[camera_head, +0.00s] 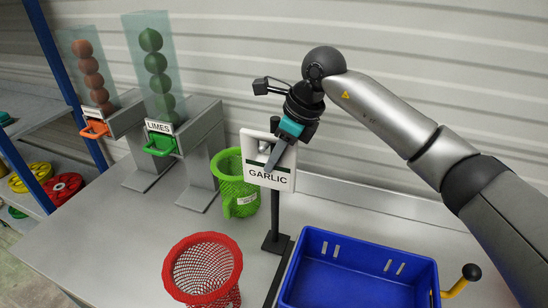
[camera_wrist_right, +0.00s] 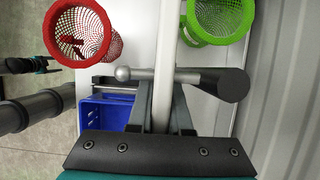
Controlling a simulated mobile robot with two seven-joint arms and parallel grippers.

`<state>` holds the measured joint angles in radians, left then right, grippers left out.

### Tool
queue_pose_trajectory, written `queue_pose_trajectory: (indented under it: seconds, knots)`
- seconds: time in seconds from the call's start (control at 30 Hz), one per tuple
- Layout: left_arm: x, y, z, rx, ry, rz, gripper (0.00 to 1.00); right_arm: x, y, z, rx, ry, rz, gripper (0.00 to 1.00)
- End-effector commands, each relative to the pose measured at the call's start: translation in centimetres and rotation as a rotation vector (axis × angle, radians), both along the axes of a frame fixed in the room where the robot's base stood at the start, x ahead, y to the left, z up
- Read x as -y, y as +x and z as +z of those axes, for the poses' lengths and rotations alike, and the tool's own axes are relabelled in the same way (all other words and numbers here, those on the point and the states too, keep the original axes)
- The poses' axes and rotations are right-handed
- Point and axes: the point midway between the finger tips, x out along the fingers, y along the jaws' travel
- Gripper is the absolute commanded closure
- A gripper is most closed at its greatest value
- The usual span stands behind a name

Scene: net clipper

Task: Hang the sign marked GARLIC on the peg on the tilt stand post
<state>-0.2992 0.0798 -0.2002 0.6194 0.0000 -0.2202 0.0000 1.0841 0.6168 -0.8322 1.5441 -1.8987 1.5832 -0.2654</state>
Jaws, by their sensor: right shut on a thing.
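The white GARLIC sign (camera_head: 283,180) hangs upright in front of the black tilt stand post (camera_head: 274,222). My right gripper (camera_head: 272,167) is shut on the sign, its fingers lying across the plate. The silver peg (camera_head: 264,147) shows in the sign's upper opening. In the right wrist view the sign (camera_wrist_right: 168,35) is edge-on between the fingers. The ball-tipped peg (camera_wrist_right: 124,73) shows left of it and the dark post top (camera_wrist_right: 236,85) right of it. The peg seems to pass through the opening; contact is unclear. My left gripper (camera_wrist_right: 38,64) seems to show small at the left edge there.
A blue crate (camera_head: 350,272) stands right of the post base, beside a yellow crank (camera_head: 462,280). A red mesh basket (camera_head: 203,270) is in front and a green one (camera_head: 236,185) behind. The LIMES dispenser (camera_head: 160,125) and an orange-handled dispenser (camera_head: 95,128) stand left.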

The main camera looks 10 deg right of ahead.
Motion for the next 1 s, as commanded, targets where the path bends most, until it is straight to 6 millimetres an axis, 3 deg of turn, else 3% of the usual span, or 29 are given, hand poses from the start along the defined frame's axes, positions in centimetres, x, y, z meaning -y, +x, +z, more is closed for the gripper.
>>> queue_pose_trajectory:
  seconds: [0.27, 0.3, 0.57, 1.0]
  knots:
    - [0.03, -0.04, 0.0, -0.001, 0.0, 0.0, 0.29, 0.01, 0.01, 0.03, 0.001, 0.0, 0.0, 1.0]
    - [0.03, -0.05, 0.0, -0.001, 0.0, 0.0, 0.29, 0.01, 0.01, 0.03, 0.001, 0.0, 0.0, 0.79]
    - [0.04, -0.05, 0.0, -0.001, -0.001, 0.0, 0.29, 0.0, 0.01, 0.02, 0.001, -0.001, 0.0, 0.49]
    - [0.04, -0.04, -0.01, 0.0, -0.001, 0.0, 0.29, 0.08, 0.05, 0.09, 0.003, 0.0, -0.002, 0.48]
